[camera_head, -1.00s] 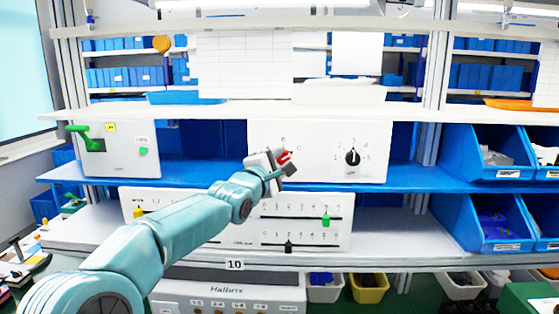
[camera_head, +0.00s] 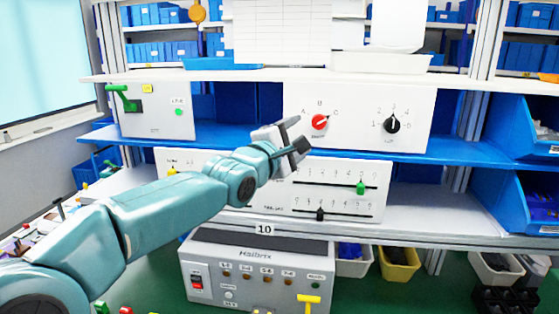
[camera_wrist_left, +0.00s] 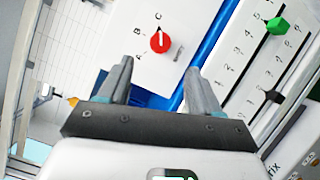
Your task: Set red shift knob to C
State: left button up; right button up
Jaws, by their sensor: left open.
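The red shift knob (camera_head: 320,122) sits on a white upright panel (camera_head: 360,100) with the letters A, B and C around it. Its white mark appears to point up and right toward C. In the wrist view the red knob (camera_wrist_left: 160,43) shows clear, its mark toward C. My left gripper (camera_head: 300,132) is left of the knob and slightly below it, apart from it. In the wrist view the fingers of my left gripper (camera_wrist_left: 160,68) are spread with nothing between them. My right gripper is out of view.
A black rotary knob (camera_head: 392,125) is on the same panel to the right. Below is a slider panel with a green slider (camera_head: 361,188). A box with a green lever (camera_head: 122,97) stands at the left. Blue bins (camera_head: 520,120) are at the right.

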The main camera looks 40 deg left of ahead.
pick_arm(q)
jog(key=s+d+b, duration=0.1)
jog(key=s, duration=0.5)
jog(key=shift+s+f, duration=0.3)
jog(key=shift+s, duration=0.1)
jog(key=shift+r, duration=0.1)
